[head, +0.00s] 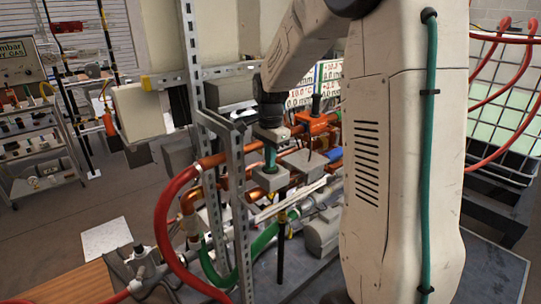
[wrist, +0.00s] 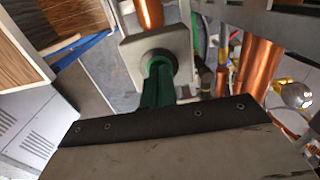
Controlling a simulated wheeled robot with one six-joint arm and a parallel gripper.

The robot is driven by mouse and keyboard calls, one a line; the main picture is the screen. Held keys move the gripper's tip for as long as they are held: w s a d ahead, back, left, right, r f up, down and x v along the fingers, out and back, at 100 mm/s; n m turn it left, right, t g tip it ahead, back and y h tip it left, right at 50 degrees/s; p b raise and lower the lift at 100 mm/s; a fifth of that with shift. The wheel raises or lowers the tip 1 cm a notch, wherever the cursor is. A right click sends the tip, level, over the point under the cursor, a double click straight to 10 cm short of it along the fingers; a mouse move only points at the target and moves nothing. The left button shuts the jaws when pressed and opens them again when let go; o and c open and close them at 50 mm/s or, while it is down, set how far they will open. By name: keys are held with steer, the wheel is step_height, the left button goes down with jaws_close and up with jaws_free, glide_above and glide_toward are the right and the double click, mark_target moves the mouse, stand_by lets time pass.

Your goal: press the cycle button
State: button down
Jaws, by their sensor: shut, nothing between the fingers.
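My gripper (head: 270,164) points down with its green fingers together and nothing between them. Its tips are at the top of a small grey box (head: 272,182) among the pipes. In the wrist view, the fingers (wrist: 159,68) end over a dark round collar (wrist: 158,55) on the grey box (wrist: 134,48). The cycle button itself cannot be made out; the fingertips cover the middle of the collar. I cannot tell whether the tips touch or press anything.
A second grey box (head: 304,163) stands just right of the first. Steel slotted uprights (head: 240,205), a red hose (head: 165,225) and copper pipes (wrist: 258,65) crowd close around. A shelf rack (head: 40,150) stands at the far left, with open floor in front.

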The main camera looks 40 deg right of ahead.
steer(key=shift+s+a+f, duration=0.1)
steer(key=shift+s+f, duration=0.1)
steer(key=shift+f, duration=0.35)
step_height(320, 180, up, 15)
steer(key=shift+w, duration=0.2)
steer(key=shift+f, duration=0.1)
stand_by(0.6)
